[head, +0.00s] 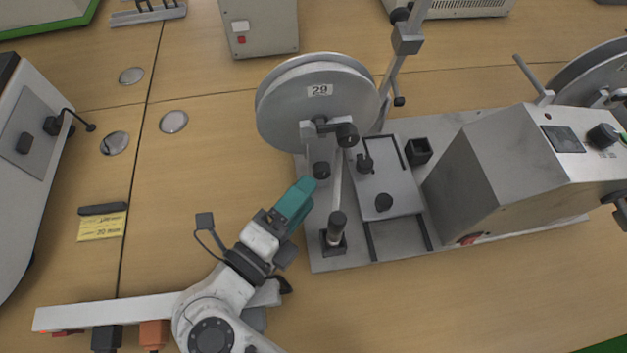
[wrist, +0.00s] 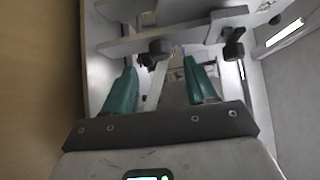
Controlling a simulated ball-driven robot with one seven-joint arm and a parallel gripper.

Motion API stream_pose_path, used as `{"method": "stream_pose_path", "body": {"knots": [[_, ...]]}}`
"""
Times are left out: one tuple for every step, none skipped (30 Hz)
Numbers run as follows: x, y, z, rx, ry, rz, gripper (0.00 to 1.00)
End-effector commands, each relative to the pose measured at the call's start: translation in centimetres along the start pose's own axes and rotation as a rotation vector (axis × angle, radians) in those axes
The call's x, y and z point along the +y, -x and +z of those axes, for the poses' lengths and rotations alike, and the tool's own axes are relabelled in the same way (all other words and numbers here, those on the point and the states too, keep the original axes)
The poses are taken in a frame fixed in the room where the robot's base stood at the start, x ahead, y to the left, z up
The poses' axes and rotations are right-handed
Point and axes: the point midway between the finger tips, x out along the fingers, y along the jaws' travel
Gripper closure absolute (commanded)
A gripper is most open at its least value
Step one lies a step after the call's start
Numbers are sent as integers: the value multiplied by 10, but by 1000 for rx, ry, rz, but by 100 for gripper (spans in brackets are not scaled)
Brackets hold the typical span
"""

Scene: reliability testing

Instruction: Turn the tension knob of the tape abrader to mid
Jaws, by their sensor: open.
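The tape abrader (head: 403,240) is a grey metal machine with a large reel (head: 290,110) labelled 29. Several black knobs sit on it: one on the reel's front (head: 347,135), one just below the reel (head: 321,170), and one on the raised plate (head: 383,203). I cannot tell which is the tension knob. My gripper (head: 306,184) has teal fingers and is close to the knob below the reel. In the wrist view my gripper (wrist: 161,66) is open, with no knob held. A black knob (wrist: 160,47) shows just beyond the fingertips there, between them in the picture.
A black-capped post (head: 336,228) stands close right of my gripper. The machine's sloped housing (head: 500,165) rises farther right. A yellow-labelled block (head: 101,225) lies on the wooden table at left.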

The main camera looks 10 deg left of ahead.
Motion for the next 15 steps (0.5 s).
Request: {"method": "stream_pose_path", "body": {"knots": [[0, -9, -1, 3, 0, -1, 43], [0, -13, -1, 2, 0, -1, 43], [0, -18, 0, 2, 0, 0, 43], [0, -22, 0, 1, 0, 0, 43], [0, -24, 0, 0, 0, 0, 43], [0, -28, 0, 0, 0, -1, 43], [0, -30, 0, 1, 0, -1, 43], [0, -32, 0, 1, 0, -1, 43], [0, -34, 0, 0, 0, -1, 43], [0, -35, 0, -1, 0, -1, 43], [0, -35, 0, -1, 0, -1, 43], [0, -36, 0, -2, 0, -1, 43], [0, -36, 0, -2, 0, -1, 43], [0, -36, 0, -2, 0, -1, 43], [0, -36, 0, -2, 0, -1, 43]]}}
